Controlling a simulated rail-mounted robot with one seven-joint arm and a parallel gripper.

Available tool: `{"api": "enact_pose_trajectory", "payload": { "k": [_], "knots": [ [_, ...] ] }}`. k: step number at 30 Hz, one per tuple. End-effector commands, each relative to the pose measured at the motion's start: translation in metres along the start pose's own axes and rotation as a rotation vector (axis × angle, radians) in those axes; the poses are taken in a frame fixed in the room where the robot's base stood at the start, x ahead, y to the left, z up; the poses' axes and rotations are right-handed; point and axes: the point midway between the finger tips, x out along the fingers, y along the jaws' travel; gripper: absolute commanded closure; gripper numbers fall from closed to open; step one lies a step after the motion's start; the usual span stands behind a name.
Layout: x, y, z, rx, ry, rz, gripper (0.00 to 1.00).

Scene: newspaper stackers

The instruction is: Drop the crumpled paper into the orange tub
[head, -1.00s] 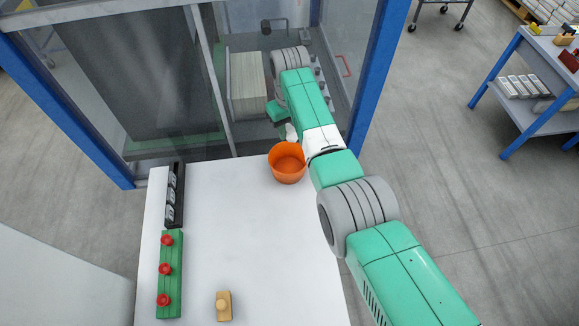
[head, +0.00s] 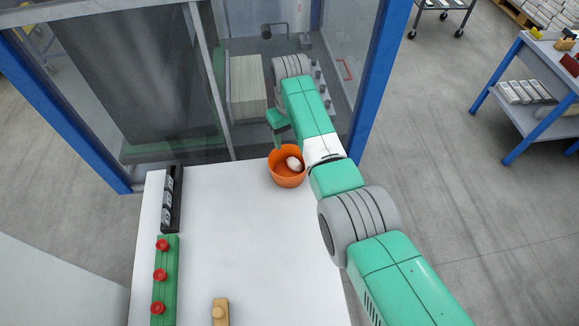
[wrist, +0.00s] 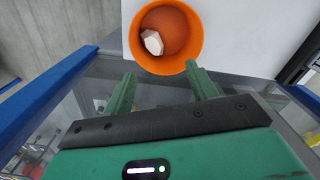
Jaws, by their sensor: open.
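The orange tub (head: 287,181) stands upright at the far edge of the white table. The crumpled paper (head: 294,163) is a white lump inside the tub. In the wrist view the paper (wrist: 152,42) lies within the tub (wrist: 190,58), toward its left side. My gripper (wrist: 160,85) is open and empty, its two green fingers apart just beside the tub's rim. In the head view my gripper (head: 279,139) is partly hidden, above and behind the tub.
The white table (head: 235,240) holds a green block with red knobs (head: 164,278), a black switch strip (head: 172,200) and a small wooden piece (head: 220,311). A glass-walled cabinet with a blue post (head: 378,80) stands behind it. The table's middle is clear.

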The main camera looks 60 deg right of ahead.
Motion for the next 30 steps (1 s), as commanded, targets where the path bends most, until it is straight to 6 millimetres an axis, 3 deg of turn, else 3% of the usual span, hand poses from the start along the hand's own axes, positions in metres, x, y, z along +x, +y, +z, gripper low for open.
{"api": "enact_pose_trajectory", "payload": {
  "k": [6, 10, 30],
  "knots": [
    [-0.048, 0.000, -0.001, 0.000, 0.004, 0.001, 0.43],
    [-0.063, 0.000, -0.001, 0.000, 0.003, 0.001, 0.43],
    [-0.067, 0.000, 0.000, 0.000, 0.001, 0.000, 0.43]
  ]
}}
